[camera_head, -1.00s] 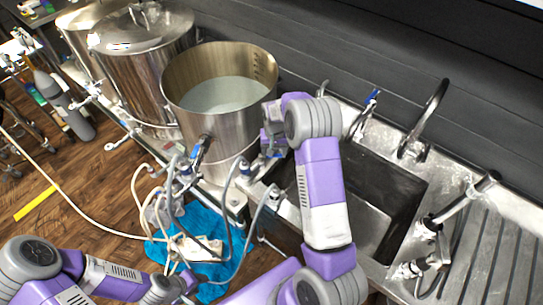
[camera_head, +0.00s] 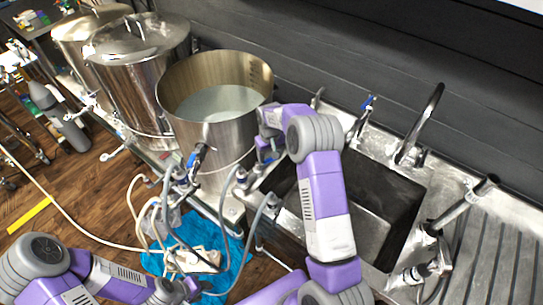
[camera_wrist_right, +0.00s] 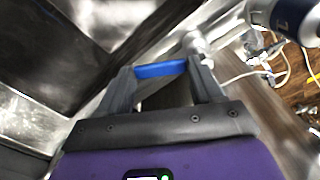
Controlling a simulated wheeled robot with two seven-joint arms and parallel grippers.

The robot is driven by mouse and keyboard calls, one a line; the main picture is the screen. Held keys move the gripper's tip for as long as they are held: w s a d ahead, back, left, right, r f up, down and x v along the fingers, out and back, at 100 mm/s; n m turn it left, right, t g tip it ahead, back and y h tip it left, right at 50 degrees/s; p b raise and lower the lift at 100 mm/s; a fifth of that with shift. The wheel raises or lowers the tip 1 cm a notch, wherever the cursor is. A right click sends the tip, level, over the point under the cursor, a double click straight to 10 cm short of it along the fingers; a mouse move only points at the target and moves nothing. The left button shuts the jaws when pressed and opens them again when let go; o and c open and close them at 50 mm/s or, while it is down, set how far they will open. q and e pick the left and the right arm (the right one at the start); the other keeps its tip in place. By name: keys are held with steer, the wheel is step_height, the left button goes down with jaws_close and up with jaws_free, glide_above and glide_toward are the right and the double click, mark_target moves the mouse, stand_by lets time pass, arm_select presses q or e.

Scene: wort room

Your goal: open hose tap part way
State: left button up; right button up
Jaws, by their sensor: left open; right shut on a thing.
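The hose tap's blue handle (camera_wrist_right: 160,70) lies crosswise between the fingertips of my right gripper (camera_wrist_right: 163,78) in the right wrist view. My right gripper is shut on this handle. In the head view my right gripper (camera_head: 268,152) is beside the right side of the open steel pot, by the sink's left edge. My own wrist hides most of the tap there, so its exact angle cannot be told. My left gripper (camera_head: 188,289) is low at the bottom of the head view, open, near the blue cloth and hoses.
An open steel pot (camera_head: 190,135) of liquid stands left of the sink (camera_head: 375,195). Another blue-handled tap (camera_head: 195,158) is on its front. Loose hoses (camera_head: 222,215) hang over a blue cloth (camera_head: 235,262). A faucet (camera_head: 425,118) rises behind the sink.

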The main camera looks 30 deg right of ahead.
mark_target(270, 159)
steer(key=o, duration=1.5)
step_height(270, 159, up, 8)
steer(key=shift+f, duration=0.2)
steer(key=shift+r, duration=0.1)
